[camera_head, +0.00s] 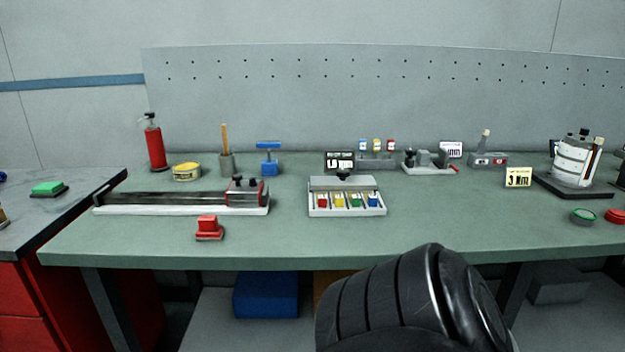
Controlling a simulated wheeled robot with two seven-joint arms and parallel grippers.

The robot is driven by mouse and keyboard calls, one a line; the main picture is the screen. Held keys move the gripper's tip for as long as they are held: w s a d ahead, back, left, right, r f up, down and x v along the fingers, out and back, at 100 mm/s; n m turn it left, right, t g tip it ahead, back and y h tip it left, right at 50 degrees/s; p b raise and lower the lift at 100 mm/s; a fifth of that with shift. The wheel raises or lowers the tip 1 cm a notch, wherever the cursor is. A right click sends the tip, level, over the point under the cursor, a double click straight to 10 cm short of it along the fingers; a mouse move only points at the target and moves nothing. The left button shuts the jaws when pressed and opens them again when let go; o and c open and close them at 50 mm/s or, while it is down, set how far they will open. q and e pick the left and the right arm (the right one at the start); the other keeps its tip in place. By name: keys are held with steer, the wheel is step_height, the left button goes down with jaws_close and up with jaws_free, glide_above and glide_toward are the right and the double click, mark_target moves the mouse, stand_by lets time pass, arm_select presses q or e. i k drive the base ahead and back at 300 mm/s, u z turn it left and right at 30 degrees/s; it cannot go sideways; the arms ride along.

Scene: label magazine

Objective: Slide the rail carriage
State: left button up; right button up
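The rail (158,199) is a long dark track on a pale base at the left of the green workbench. The rail carriage (243,195), a grey block with red edges and dark knobs on top, sits at the right end of the rail. Neither of my grippers is in view. A black, ribbed rounded part, likely one of my arm links, fills the bottom centre, in front of the bench's front edge. Nothing touches the carriage.
A red block (209,229) stands in front of the rail. A label magazine (346,210) with coloured slots is right of the carriage. A red bottle (155,147), yellow tin (186,172) and blue clamp (269,161) stand behind. The bench's front centre (300,243) is clear.

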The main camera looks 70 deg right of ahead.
mark_target(240, 193)
steer(key=z, duration=2.1)
steer(key=i, duration=0.25)
steer(key=z, duration=0.05)
